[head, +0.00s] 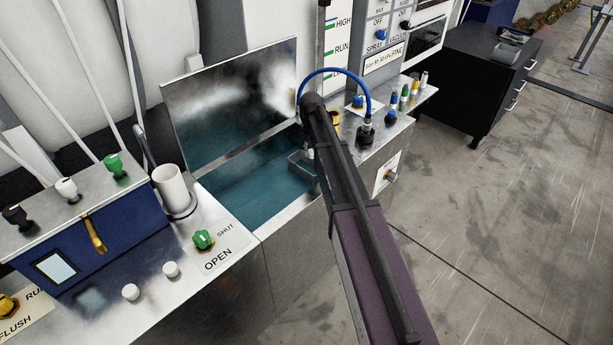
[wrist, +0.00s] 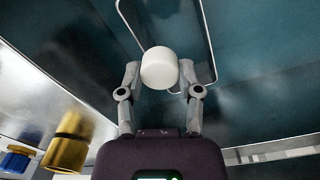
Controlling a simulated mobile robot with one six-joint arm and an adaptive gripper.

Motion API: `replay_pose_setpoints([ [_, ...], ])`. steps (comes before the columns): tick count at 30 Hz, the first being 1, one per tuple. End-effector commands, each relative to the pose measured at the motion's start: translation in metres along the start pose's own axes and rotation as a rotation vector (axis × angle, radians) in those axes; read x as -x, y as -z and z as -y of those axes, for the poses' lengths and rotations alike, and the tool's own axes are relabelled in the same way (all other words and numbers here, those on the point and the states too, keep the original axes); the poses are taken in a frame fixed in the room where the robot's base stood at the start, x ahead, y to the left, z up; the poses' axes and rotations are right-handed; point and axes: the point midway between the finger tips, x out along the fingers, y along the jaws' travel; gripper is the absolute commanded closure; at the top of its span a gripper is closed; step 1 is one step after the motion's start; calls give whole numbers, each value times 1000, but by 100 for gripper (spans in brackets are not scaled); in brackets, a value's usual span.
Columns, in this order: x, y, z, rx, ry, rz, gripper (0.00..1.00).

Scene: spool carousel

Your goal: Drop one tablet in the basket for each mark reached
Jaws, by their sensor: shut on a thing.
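My gripper (wrist: 160,75) is shut on a white round tablet (wrist: 160,68), one finger on each side. In the wrist view a thin wire or rod outline, perhaps the basket rim (wrist: 207,35), lies beyond the tablet, over the teal inside of the tank. In the head view my arm hides most of the gripper. A small grey basket (head: 298,164) shows beside the arm in the open tank (head: 240,190). Two white tablets, a left one (head: 130,292) and a right one (head: 171,269), lie on the steel counter. The gauge (head: 327,45) has marks labelled HIGH and RUN.
A white cup (head: 172,188) stands left of the tank. A green OPEN/SHUT knob (head: 203,239) is on the front counter. A blue hose (head: 335,71) arches behind my arm. Several coloured valves (head: 405,97) line the right ledge. A raised metal lid (head: 230,100) backs the tank.

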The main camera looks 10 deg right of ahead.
Motion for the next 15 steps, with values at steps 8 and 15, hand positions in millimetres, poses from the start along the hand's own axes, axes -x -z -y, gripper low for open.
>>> replay_pose_setpoints([
  [8,-21,0,1,1,0,0,86],
  [15,-26,0,2,1,0,0,86],
])
